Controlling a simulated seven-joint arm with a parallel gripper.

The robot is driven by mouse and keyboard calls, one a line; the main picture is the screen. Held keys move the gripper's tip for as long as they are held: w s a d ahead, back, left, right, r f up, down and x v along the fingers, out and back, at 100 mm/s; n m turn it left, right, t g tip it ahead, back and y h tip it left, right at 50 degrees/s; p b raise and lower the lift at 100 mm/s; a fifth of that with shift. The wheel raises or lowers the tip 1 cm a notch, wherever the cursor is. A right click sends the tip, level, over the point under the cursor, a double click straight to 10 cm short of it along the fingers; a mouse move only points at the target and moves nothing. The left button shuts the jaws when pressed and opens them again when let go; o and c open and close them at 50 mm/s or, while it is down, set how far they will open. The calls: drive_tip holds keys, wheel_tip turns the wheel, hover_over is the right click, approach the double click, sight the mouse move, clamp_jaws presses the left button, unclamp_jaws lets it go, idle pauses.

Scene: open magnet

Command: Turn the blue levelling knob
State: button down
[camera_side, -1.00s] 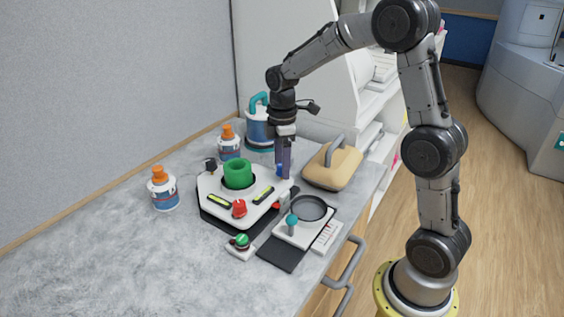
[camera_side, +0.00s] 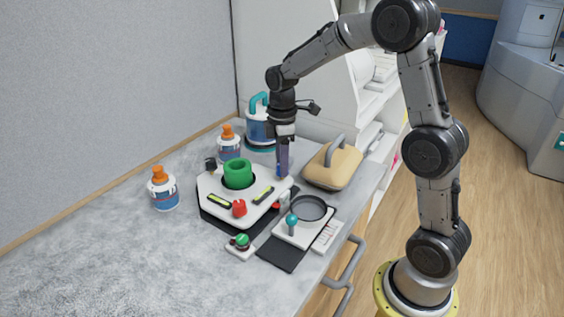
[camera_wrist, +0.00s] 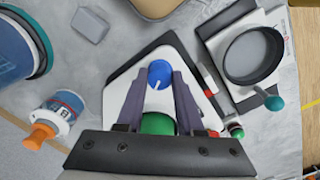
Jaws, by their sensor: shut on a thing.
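The blue levelling knob (camera_wrist: 160,75) is on a corner of the white base unit (camera_side: 210,186). In the wrist view it is a round blue knob with a white line on top, between the fingertips of my gripper (camera_wrist: 162,80). In the side view my gripper (camera_side: 282,174) points straight down at the far right corner of the unit and hides most of the knob. My gripper is shut on the knob. The same unit carries a green ring (camera_side: 238,172), a red knob (camera_side: 239,208), a black knob (camera_side: 210,164) and two yellow-green level vials.
A tan block with a grey handle (camera_side: 333,165) stands close to the right of my gripper. A blue-and-white canister (camera_side: 260,130) is behind it. Two orange-capped bottles (camera_side: 163,190) stand left. A dish holder with a teal knob (camera_side: 304,222) is in front. The counter's left front is clear.

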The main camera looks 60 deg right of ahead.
drive_tip(key=m, duration=0.6)
drive_tip(key=shift+w, duration=0.1)
drive_tip(key=m, duration=0.6)
drive_tip(key=shift+m, duration=0.4)
idle(0.3)
drive_tip(key=c, duration=0.5)
unclamp_jaws()
drive_tip(key=shift+c, duration=0.2)
drive_tip(key=shift+r, duration=0.15)
wheel_tip(320, 180, up, 14)
drive_tip(key=shift+w+f, duration=0.2)
drive_tip(key=shift+a, duration=0.15)
